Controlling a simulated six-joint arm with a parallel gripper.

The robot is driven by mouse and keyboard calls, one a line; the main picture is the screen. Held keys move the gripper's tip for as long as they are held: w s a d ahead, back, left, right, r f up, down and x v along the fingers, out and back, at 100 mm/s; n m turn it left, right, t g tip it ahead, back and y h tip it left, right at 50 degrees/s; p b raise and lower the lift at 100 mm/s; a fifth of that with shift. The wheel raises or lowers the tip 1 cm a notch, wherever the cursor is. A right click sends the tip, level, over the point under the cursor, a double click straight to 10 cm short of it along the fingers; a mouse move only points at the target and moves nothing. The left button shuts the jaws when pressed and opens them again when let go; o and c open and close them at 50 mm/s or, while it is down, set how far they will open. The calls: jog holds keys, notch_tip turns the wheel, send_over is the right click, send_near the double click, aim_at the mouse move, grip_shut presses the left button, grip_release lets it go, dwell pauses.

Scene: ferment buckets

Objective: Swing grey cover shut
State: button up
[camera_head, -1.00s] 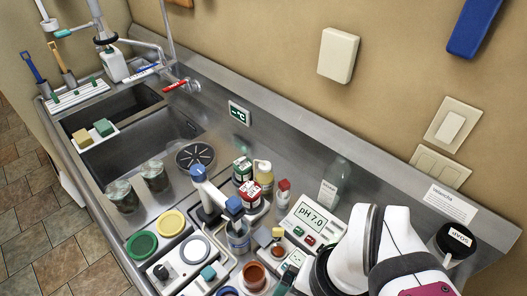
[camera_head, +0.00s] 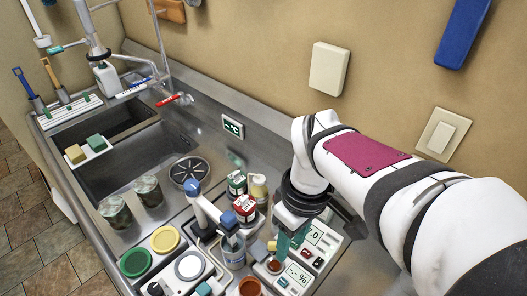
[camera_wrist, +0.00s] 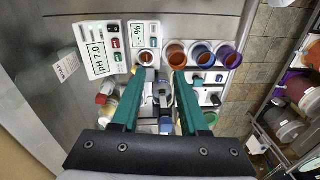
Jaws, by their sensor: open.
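My gripper (camera_head: 288,240) is open, its teal fingers pointing down over the crowded counter. In the wrist view the fingers (camera_wrist: 165,78) are spread, with small items below and between them; I see nothing clamped. A round grey disc (camera_head: 189,266) lies flat on a white box at the bottom of the head view, left of my gripper. I cannot tell for sure that it is the grey cover. No clearly open, hinged grey cover shows. Parts of the items below are hidden by my fingers and wrist.
A blue-capped bottle (camera_head: 232,248) and red-and-white jar (camera_head: 245,207) stand close left of my gripper. The pH meter (camera_wrist: 95,50) and several coloured cups (camera_wrist: 203,54) crowd the counter. A yellow lid (camera_head: 165,239) and green lid (camera_head: 135,262) lie left. The wall is behind.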

aim_at(274, 243)
jog(key=w+a+f+n, duration=0.2)
jog(key=w+f+n, duration=0.1)
jog(key=w+n, duration=0.65)
jog(key=shift+n+h, duration=0.35)
jog(key=shift+h, duration=0.05)
notch_tip(274, 243, down, 15)
jog(key=shift+s+f, duration=0.1)
jog(key=shift+s, duration=0.05)
grip_shut()
dwell(0.5)
